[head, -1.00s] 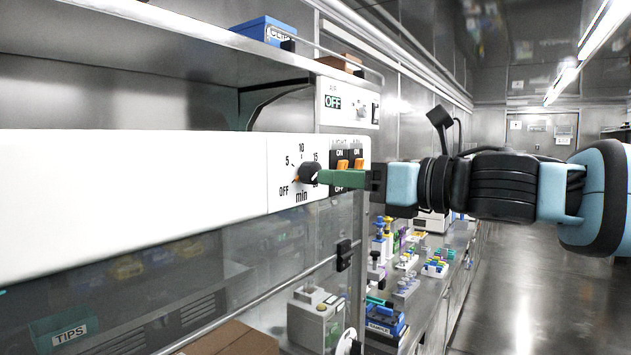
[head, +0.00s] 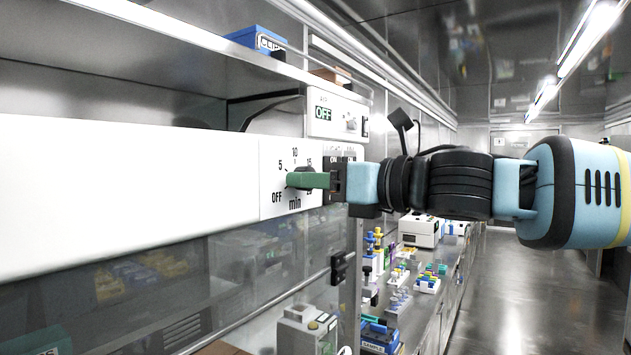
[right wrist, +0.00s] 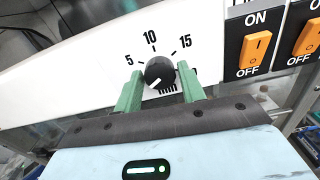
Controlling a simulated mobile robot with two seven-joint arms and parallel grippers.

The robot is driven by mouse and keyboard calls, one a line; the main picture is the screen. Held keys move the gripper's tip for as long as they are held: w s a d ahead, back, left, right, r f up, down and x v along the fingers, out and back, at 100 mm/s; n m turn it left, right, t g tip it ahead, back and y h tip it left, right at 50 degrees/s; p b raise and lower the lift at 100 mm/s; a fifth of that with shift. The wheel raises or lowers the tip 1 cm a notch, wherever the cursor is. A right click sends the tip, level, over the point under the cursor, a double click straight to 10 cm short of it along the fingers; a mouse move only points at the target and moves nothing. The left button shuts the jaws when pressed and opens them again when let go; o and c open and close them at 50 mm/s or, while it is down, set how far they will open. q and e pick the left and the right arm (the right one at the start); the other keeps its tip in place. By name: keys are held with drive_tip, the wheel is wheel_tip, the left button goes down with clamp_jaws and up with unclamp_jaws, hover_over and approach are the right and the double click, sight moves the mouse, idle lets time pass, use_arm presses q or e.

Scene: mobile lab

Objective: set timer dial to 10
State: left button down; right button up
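The timer dial (right wrist: 160,71) is a round black knob on a white panel, marked 5, 10 and 15 above "min". In the right wrist view its pale pointer line aims to the lower left, away from the 10; the OFF mark is hidden there. In the head view the dial (head: 303,172) is partly covered by my right gripper (head: 299,180). My left gripper is not in view.
Orange ON/OFF rocker switches (right wrist: 257,47) sit just right of the dial. Below, a bench holds racks and a blue sample box (head: 379,337). The aisle at right is clear.

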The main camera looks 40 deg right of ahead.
drive_tip(key=c, duration=0.6)
drive_tip(key=shift+m, duration=0.4)
drive_tip(key=m, duration=2.3)
drive_tip(key=shift+r, duration=0.1)
